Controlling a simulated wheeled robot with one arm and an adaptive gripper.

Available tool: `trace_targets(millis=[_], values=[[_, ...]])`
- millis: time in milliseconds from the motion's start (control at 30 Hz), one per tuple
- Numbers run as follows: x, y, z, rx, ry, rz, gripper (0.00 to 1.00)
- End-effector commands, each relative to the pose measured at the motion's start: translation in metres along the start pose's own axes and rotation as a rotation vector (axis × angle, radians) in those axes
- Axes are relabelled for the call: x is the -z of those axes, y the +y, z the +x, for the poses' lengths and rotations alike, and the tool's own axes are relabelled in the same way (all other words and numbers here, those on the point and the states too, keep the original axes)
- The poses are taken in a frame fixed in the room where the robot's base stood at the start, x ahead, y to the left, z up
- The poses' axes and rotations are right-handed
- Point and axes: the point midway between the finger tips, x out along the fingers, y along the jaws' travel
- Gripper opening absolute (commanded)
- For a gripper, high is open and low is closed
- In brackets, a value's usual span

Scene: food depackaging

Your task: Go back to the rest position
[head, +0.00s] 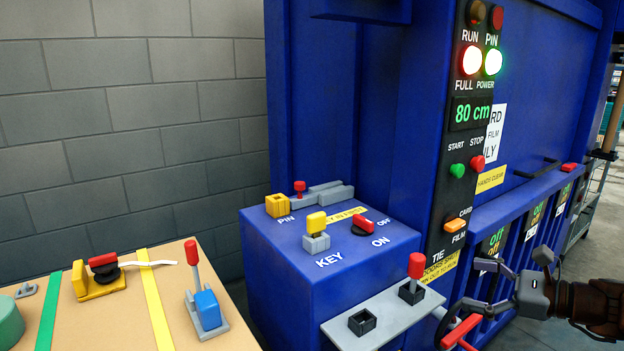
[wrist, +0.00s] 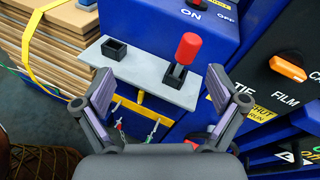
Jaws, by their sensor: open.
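My gripper (head: 507,278) is at the lower right of the head view, in front of the blue machine (head: 330,270). In the wrist view my gripper (wrist: 158,108) has its two fingers spread apart, with nothing between them. Beyond the fingers is a grey shelf (head: 342,334) on the machine. On it stand a red-topped lever (head: 416,268) and a black square socket (head: 362,322). The lever also shows upright in the wrist view (wrist: 187,50), apart from the fingers. The rest position itself is not marked in either view.
A control panel with lit FULL (head: 471,60) and POWER (head: 492,62) lamps and an "80 cm" display (head: 470,113) rises behind. A strapped cardboard stack (head: 110,310) is at the lower left. A red handle (head: 461,332) is near my gripper. A grey block wall (head: 130,120) stands behind.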

Motion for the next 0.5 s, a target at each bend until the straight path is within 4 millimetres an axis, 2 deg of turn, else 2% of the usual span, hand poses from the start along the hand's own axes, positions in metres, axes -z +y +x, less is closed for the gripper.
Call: trace_targets(millis=[100, 233, 367, 500], values=[[-0.023, 0.042, 0.035, -0.154, 0.055, -0.132, 0.96], [-0.04, 0.106, 0.068, -0.37, 0.128, -0.327, 0.96], [-0.048, 0.168, 0.081, -0.579, 0.188, -0.524, 0.96], [-0.048, 0.225, 0.076, -0.797, 0.243, -0.738, 0.96]])
